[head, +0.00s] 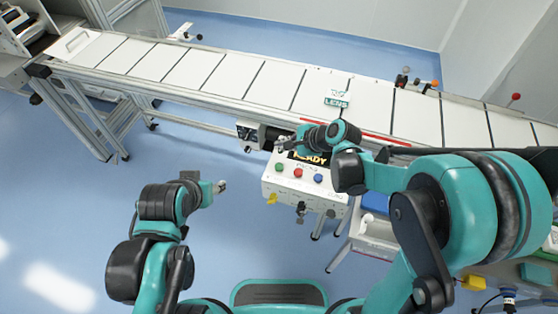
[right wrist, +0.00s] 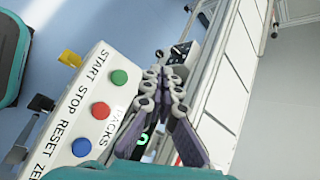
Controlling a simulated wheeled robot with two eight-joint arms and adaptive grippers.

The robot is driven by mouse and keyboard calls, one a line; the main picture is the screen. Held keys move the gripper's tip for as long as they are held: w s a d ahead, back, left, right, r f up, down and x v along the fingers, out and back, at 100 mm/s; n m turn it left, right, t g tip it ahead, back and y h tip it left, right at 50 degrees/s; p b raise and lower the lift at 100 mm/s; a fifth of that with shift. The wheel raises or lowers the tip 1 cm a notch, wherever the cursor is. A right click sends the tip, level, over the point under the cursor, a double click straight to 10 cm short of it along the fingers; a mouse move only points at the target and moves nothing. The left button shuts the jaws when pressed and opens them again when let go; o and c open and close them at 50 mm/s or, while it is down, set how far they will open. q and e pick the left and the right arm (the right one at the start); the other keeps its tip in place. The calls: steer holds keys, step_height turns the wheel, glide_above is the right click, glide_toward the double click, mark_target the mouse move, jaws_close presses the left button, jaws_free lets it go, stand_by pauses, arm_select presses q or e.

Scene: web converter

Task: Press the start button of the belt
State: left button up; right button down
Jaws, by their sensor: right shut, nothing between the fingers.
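The control box (head: 268,186) stands in front of the belt (head: 230,75). Its green start button (head: 279,167) is leftmost, beside a red button (head: 298,173) and a blue one (head: 318,178). In the right wrist view the green button (right wrist: 119,76) sits by the word START and is unobstructed. My right gripper (head: 283,146) is shut and empty above the box's back edge, beyond the buttons. Its closed fingers (right wrist: 164,74) appear right of the green button, apart from it. My left gripper (head: 221,186) is left of the box; its finger opening is unclear.
A display reading READY (head: 308,158) is partly hidden behind my right wrist. A yellow knob (head: 272,198) sticks out at the box's front left. A pack marked LENS (head: 337,98) lies on the belt.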

mark_target(281, 167)
steer(key=shift+w+a+f, duration=0.1)
steer(key=shift+a, duration=0.1)
steer(key=shift+f, duration=0.1)
step_height(281, 167, down, 9)
steer(key=b, duration=0.7)
steer(key=shift+r, duration=0.2)
stand_by(1.1)
steer(key=shift+f+b, duration=0.4)
steer(key=shift+b, duration=0.15)
